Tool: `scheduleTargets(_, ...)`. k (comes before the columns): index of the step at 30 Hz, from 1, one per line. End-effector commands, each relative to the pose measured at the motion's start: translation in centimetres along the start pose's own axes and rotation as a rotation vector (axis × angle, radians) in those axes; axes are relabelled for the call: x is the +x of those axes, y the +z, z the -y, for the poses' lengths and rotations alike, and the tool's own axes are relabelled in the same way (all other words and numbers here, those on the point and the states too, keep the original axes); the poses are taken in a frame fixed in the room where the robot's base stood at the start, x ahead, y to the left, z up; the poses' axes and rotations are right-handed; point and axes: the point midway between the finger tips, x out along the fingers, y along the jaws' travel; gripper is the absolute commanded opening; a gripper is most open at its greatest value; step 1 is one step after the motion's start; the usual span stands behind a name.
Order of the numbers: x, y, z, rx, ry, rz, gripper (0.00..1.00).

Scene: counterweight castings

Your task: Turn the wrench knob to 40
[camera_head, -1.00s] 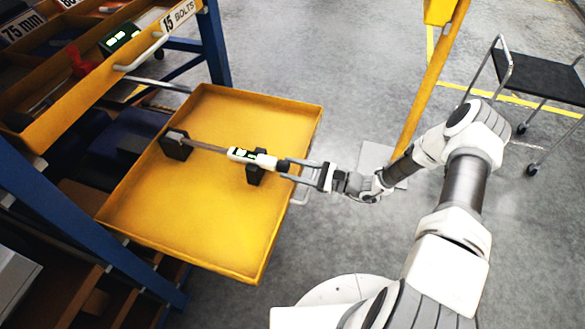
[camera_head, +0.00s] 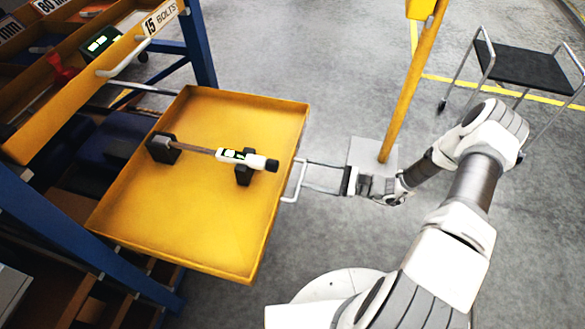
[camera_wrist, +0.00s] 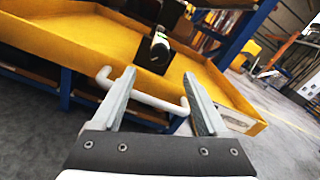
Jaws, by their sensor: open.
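In the wrist view the knob end (camera_wrist: 160,46) points toward the camera, in front of a black cradle (camera_wrist: 153,62). My gripper (camera_head: 302,174) is open and empty, at the drawer's white handle (camera_head: 294,182), apart from the knob. In the wrist view the handle (camera_wrist: 150,101) lies between or just past the fingers (camera_wrist: 162,88); contact is unclear.
A blue-framed shelf with yellow bins (camera_head: 95,65) stands at the left. A yellow post (camera_head: 405,95) on a grey base plate is behind my arm. A black-topped cart (camera_head: 525,70) stands at the far right. Grey floor lies between.

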Motion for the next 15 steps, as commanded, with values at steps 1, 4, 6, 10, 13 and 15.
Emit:
scheduleTargets(1,-1.4,-0.1,0.1,-0.002,-0.003,-0.004,0.76)
scheduleTargets(4,-3.7,0.0,0.1,-0.001,-0.003,-0.003,0.76)
scheduleTargets(6,-5.1,-0.1,0.1,-0.002,-0.002,-0.003,0.76)
scheduleTargets(10,-6.9,0.0,0.1,-0.001,-0.001,-0.001,0.76)
scheduleTargets(13,-7.7,0.0,0.0,0.000,0.000,0.000,0.76)
scheduleTargets(15,-8.0,0.0,0.0,0.000,0.001,0.000,0.76)
